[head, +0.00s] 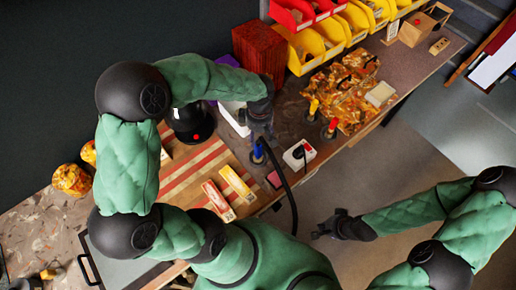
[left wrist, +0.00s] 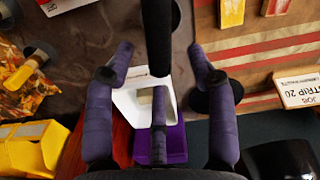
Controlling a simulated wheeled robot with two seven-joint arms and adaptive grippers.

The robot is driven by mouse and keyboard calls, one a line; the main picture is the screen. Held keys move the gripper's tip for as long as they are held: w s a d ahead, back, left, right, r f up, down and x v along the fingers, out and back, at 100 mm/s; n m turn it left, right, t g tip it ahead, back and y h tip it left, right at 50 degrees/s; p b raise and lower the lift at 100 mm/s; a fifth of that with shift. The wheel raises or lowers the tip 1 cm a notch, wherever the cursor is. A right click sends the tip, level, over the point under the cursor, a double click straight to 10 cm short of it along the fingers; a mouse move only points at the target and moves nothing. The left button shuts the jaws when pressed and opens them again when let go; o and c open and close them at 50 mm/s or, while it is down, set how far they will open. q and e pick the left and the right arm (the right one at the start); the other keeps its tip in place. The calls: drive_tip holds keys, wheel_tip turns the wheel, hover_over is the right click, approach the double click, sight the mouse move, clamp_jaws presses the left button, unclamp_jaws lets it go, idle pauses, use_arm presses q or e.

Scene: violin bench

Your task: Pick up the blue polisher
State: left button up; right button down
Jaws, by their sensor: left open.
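The blue polisher (head: 257,153), with a blue handle and dark base, stands at the edge of the striped board in the head view. My left gripper (head: 262,132) is just above and behind it in the picture, open and empty. In the left wrist view the spread fingers of my left gripper (left wrist: 160,75) show nothing held between them. A dark round shape there sits behind the right finger; I cannot tell whether it is the polisher's base. My right gripper (head: 325,228) is off the bench's front edge, fingers apart and empty.
A black hose (head: 288,190) curves down beside the polisher; a black bar (left wrist: 158,35) crosses the wrist view. Two small boxes (head: 237,183) lie on the striped board.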

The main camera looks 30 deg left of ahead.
sight(258, 147)
use_arm(q)
wheel_tip(258, 147, down, 4)
drive_tip(key=shift+w+a+r, duration=0.1)
drive_tip(key=shift+a+f+b, duration=0.15)
drive_tip(key=shift+f+b, duration=0.7)
drive_tip(key=shift+f, duration=1.85)
clamp_jaws()
